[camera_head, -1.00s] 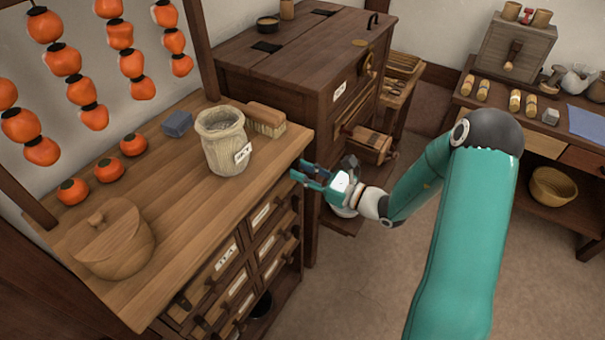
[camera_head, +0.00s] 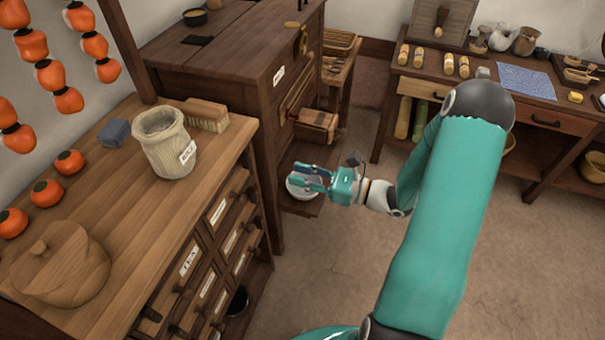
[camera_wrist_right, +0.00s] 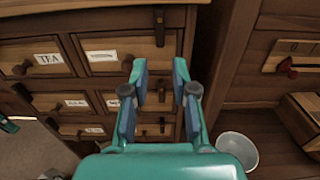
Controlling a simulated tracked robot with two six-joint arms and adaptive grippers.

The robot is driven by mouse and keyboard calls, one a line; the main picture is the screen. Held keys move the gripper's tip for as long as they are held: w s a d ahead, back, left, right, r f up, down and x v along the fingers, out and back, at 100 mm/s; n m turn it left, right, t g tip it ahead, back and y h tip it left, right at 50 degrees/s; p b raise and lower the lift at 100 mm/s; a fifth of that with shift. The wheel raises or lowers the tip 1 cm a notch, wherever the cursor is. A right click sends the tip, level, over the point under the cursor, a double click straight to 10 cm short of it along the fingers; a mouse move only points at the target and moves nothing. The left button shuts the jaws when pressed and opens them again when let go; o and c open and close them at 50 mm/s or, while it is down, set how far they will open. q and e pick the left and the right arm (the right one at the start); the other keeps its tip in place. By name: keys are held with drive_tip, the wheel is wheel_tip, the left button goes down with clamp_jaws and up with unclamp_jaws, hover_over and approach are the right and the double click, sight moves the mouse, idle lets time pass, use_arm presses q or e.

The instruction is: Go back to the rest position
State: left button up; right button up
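My right gripper (camera_head: 305,177) is in the middle of the head view, in front of the dark mill cabinet and to the right of the drawer chest. Its fingers stand apart with nothing between them. In the right wrist view the open fingers (camera_wrist_right: 162,95) point at the small labelled drawers (camera_wrist_right: 90,70), with a visible gap between the fingertips. A white bowl (camera_head: 297,186) shows partly behind the gripper, and it also shows in the wrist view (camera_wrist_right: 238,147). My left gripper is not in the head view.
The chest top (camera_head: 170,215) holds a labelled jar (camera_head: 165,145), a brush (camera_head: 206,114), a grey block (camera_head: 116,132), a lidded wooden pot (camera_head: 62,265) and orange persimmons. A side table (camera_head: 480,90) stands at the back right. Open floor (camera_head: 330,260) lies between.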

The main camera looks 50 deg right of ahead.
drive_tip(key=shift+a, duration=0.1)
idle(0.4)
drive_tip(key=s+a+f+n+g+y+p, duration=0.1)
drive_tip(key=s+a+f+n+g+y, duration=0.15)
drive_tip(key=a+f+n+g, duration=0.4)
drive_tip(key=s+a+f+n+g+y+p, duration=0.1)
drive_tip(key=s+a+g+y, duration=0.2)
drive_tip(key=a, duration=0.6)
drive_tip(key=s+a+f+n+g+h+p, duration=0.2)
drive_tip(key=s+a+f+n+g+h, duration=0.1)
drive_tip(key=s+f+n+g, duration=0.3)
drive_tip(key=s+a+f+n+g+h+p, duration=0.1)
drive_tip(key=s+a+f+n+g+h, duration=0.25)
drive_tip(key=n, duration=0.55)
drive_tip(key=w+a+f+n+t+h+p, duration=0.1)
drive_tip(key=w+a+f+n+t, duration=0.1)
drive_tip(key=w+n, duration=0.3)
drive_tip(key=shift+w+a+n+t+h+p, duration=0.25)
drive_tip(key=shift+a+n+t+h+p, duration=0.15)
drive_tip(key=shift+a+n, duration=0.35)
drive_tip(key=shift+d, duration=0.1)
